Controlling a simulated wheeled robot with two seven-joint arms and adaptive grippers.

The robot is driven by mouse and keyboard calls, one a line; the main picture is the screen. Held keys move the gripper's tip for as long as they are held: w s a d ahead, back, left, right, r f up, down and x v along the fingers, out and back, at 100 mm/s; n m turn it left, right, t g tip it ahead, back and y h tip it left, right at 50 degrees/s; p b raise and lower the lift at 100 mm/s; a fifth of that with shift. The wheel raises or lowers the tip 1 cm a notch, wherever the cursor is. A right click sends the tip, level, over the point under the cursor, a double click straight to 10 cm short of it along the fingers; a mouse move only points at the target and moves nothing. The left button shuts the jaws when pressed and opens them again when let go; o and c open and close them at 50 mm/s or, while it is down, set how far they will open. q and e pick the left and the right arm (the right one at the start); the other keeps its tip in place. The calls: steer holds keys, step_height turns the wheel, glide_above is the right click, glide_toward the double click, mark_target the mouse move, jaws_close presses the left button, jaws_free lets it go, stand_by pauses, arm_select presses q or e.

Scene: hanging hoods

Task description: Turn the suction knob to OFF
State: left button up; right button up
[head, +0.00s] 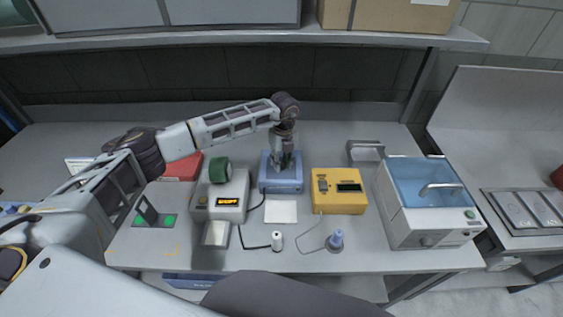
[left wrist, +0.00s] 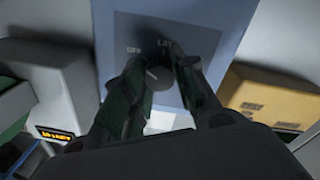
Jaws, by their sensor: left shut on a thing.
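A blue box (head: 282,186) stands in the middle of the bench. In the left wrist view its blue face (left wrist: 185,22) bears the word OFF at upper left and a second label that I cannot fully read. A round dark suction knob (left wrist: 158,77) sits on this face. A short pale mark on the knob appears to point up and left, toward OFF. My left gripper (head: 285,163) reaches down onto the box from above. In the left wrist view its fingers (left wrist: 162,68) are closed around the knob from both sides. In the head view the gripper hides the knob. My right gripper does not show.
Left of the box stand a grey device (head: 222,197) with a lit display and a green roll. A yellow meter (head: 338,192) and a blue-lidded bath (head: 428,205) stand to the right. A shelf (head: 260,36) hangs above.

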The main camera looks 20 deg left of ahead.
mark_target(283, 162)
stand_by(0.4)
arm_select(q)
steer(key=o, duration=1.1)
steer(key=shift+c, duration=0.2)
step_height(283, 162, up, 12)
steer(key=shift+w+d, duration=0.2)
steer(key=shift+w, duration=0.05)
stand_by(0.4)
